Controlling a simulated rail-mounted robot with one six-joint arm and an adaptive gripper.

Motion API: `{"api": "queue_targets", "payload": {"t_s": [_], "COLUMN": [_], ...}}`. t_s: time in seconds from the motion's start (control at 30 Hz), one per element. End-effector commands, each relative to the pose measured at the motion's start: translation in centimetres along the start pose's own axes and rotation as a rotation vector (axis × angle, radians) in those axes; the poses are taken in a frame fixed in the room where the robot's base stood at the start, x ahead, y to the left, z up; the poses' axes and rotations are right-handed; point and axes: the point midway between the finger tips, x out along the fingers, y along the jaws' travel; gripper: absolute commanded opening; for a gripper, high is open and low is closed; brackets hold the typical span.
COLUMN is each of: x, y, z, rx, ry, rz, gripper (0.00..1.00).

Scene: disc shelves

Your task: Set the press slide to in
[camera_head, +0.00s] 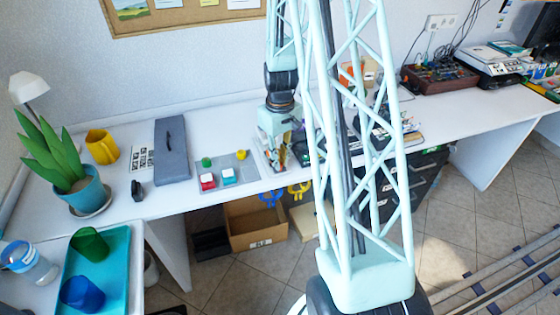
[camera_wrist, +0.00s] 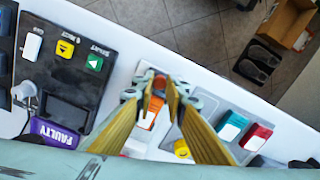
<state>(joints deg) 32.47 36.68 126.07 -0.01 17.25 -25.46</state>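My gripper (camera_wrist: 161,88) points down at the desk in the wrist view. Its two tan finger pads stand apart, with a gap between the tips. An orange piece (camera_wrist: 152,112) on a pale fixture shows between the pads; it may be the press slide, but its in or out position cannot be told. A reddish part lies near the fingertips, and contact is unclear.
A dark control panel (camera_wrist: 62,62) with several buttons and a purple FAULTY label is left of the gripper in the wrist view. A grey plate (camera_head: 241,169) with red and cyan blocks lies beside the gripper. A cardboard box (camera_head: 254,226) stands on the floor.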

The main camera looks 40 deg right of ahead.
Motion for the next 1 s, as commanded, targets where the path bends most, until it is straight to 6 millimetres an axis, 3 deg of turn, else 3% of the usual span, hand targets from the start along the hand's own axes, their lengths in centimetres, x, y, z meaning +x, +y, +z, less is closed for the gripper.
{"api": "queue_targets", "payload": {"t_s": [0.13, 0.37, 0.8, 1.0], "x": [0.0, 0.0, -0.1, 0.0], "y": [0.0, 0.1, 2.0, 2.4], "z": [0.0, -0.4, -6.2, -7.5], "rx": [0.0, 0.0, 0.0, 0.0], "ry": [0.0, 0.0, 0.001, 0.0], "rz": [0.0, 0.0, 0.0, 0.0], "gripper": [0.0, 0.0, 0.0, 0.0]}}
